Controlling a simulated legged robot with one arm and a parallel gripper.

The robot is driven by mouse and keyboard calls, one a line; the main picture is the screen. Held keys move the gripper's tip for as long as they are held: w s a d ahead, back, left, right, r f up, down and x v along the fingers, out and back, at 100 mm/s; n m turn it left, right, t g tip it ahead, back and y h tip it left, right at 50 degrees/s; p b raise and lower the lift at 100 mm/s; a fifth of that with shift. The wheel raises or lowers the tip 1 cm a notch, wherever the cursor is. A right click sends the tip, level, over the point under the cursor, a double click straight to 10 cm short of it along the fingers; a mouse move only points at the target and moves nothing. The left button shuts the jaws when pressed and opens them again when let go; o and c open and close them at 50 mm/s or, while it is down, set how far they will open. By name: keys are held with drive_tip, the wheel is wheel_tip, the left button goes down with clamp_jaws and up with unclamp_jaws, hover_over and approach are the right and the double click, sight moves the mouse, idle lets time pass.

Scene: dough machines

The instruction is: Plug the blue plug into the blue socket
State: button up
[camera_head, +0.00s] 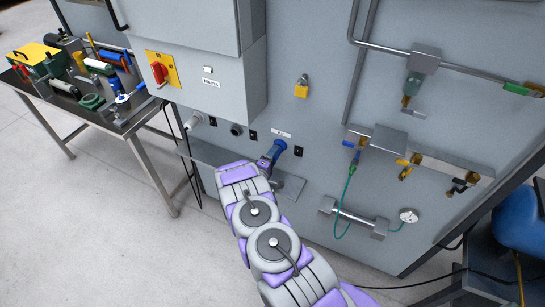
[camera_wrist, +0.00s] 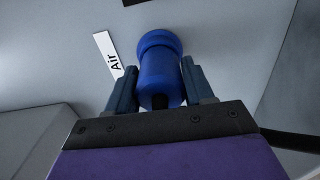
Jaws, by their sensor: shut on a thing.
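The blue plug (camera_wrist: 160,72) is a short blue cylinder with a wider blue ring at its far end, close to the grey panel. My gripper (camera_wrist: 158,85) has a dark finger on each side of it and is shut on it. In the head view the blue plug (camera_head: 275,151) points at the panel just under the small white label, and my gripper (camera_head: 266,164) is at its near end. I cannot make out the blue socket apart from the plug, nor tell whether the far blue ring belongs to it.
The "Air" label (camera_wrist: 110,55) is beside the plug. A grey socket (camera_head: 193,121) and a dark socket (camera_head: 236,130) are to the left on the panel. A grey ledge (camera_head: 220,160) runs below. Pipes and valves (camera_head: 405,172) are to the right; a cluttered table (camera_head: 130,122) stands left.

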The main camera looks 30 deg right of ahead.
idle(0.4)
drive_tip(key=o, duration=1.4)
drive_tip(key=shift+s+a, duration=0.25)
drive_tip(key=shift+a, duration=0.15)
drive_tip(key=shift+s+a, duration=0.25)
drive_tip(key=shift+v, duration=1.45)
drive_tip(key=p+v, duration=0.1)
drive_tip(key=v, duration=1.6)
drive_tip(key=shift+s+a+f+p, duration=0.1)
drive_tip(key=shift+a+f+p, duration=0.1)
drive_tip(key=shift+p, duration=0.15)
